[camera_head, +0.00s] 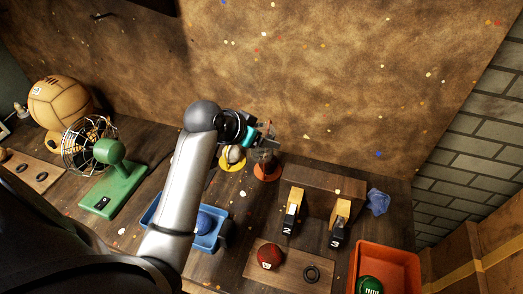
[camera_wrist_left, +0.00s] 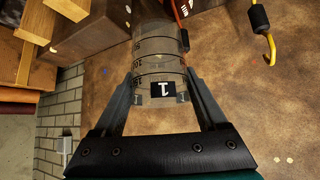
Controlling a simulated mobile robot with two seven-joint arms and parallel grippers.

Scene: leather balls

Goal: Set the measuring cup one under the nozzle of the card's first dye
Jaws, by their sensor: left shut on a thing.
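The clear measuring cup one (camera_wrist_left: 160,65), with dark marks and a black tag reading 1, is between my left gripper's fingers (camera_wrist_left: 160,98) in the left wrist view. The gripper is shut on it. In the head view my left gripper (camera_head: 266,137) is at the back of the table, and the cup, partly hidden, appears just over a red-orange round base (camera_head: 267,173). A yellow round base (camera_head: 232,164) stands to its left. A red nozzle (camera_wrist_left: 179,12) and a yellow hooked nozzle (camera_wrist_left: 262,38) show in the left wrist view. I cannot identify the card. My right gripper is not in view.
Two tan pieces tagged 2 (camera_head: 293,212) and 3 (camera_head: 340,218) stand to the right. In front are a dark red ball (camera_head: 270,256), a black ring (camera_head: 311,273) and an orange crate (camera_head: 411,256). A blue tray (camera_head: 205,243) and a green stand (camera_head: 112,187) are left.

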